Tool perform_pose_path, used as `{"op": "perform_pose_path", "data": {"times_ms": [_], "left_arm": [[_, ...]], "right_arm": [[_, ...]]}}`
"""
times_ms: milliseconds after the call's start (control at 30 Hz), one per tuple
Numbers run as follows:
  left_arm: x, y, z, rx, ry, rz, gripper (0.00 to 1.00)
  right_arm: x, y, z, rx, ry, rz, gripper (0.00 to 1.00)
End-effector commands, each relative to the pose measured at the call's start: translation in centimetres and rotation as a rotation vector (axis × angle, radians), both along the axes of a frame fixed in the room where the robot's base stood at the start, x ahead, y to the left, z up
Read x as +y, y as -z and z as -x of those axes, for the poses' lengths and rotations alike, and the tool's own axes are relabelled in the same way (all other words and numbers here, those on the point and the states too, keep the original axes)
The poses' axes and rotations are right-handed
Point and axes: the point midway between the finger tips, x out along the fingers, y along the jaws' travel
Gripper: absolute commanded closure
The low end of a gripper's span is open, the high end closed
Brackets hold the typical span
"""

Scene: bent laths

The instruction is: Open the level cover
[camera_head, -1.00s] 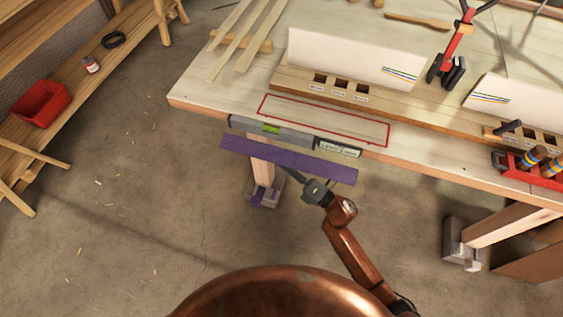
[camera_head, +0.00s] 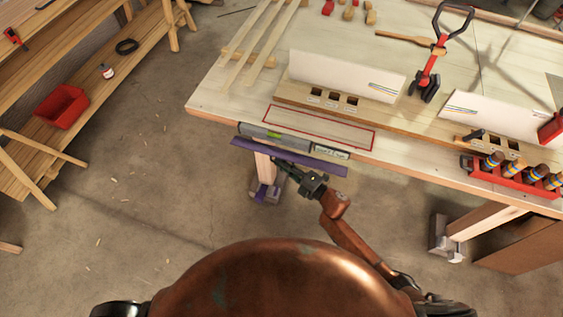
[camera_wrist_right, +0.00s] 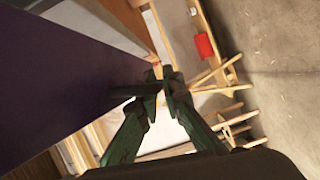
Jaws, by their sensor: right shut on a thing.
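The level (camera_head: 292,140) is a long grey bar with a green vial and a white label, along the workbench's front edge. Its cover (camera_head: 318,163) is a long purple strip, in front of and below the level, past the bench edge. In the wrist view the cover's dark purple face (camera_wrist_right: 50,75) fills the left side. My right gripper (camera_head: 280,166) is at the cover's near side. In the wrist view its fingers (camera_wrist_right: 165,85) are closed on a dark bar reaching from the cover, seemingly its handle. My left gripper is out of view.
A red-outlined rectangle (camera_head: 319,126) lies on the bench behind the level. Wooden blocks with white panels (camera_head: 348,76) stand behind it. A red rack of striped-handled tools (camera_head: 512,179) is at right. Open floor (camera_head: 150,190) lies left, before a shelf with a red bin (camera_head: 61,107).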

Motion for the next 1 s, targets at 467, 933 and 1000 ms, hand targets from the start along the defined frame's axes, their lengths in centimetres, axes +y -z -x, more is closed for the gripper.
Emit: {"op": "perform_pose_path", "data": {"times_ms": [467, 933, 1000], "left_arm": [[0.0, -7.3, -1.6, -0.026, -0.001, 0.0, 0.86], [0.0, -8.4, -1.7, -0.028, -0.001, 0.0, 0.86], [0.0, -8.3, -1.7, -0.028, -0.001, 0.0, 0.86]], "right_arm": [[0.0, -2.0, 0.0, 0.293, 0.001, -0.095, 1.0], [0.0, -1.9, 0.0, 0.361, 0.002, -0.119, 1.0], [0.0, -1.8, 0.0, 0.361, 0.002, -0.119, 1.0]]}}
